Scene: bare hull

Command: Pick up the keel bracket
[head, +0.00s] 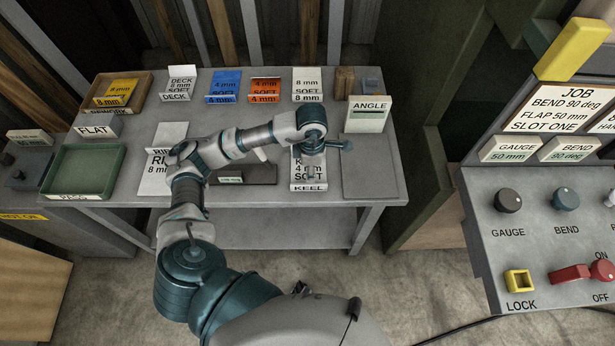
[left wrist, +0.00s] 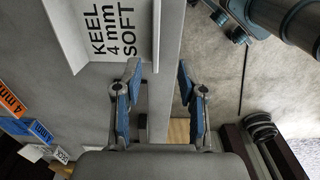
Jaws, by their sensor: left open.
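The keel bracket is a white bent plate marked KEEL 4 mm SOFT, standing near the front edge of the grey table. In the head view its front lip (head: 308,187) shows below my left gripper (head: 325,147), which hides part of its upper face. In the left wrist view the bracket (left wrist: 118,38) lies ahead, at the upper left. My left gripper (left wrist: 159,75) is open, with two blue-padded fingers and nothing between them. My right gripper is not in view.
A white RIB plate (head: 153,178) and a dark block (head: 250,174) lie left of the bracket. An ANGLE sign (head: 368,116) stands behind right. Blue (head: 224,84) and orange (head: 265,88) plates stand at the back. A green tray (head: 88,172) is at left, a control panel (head: 550,235) at right.

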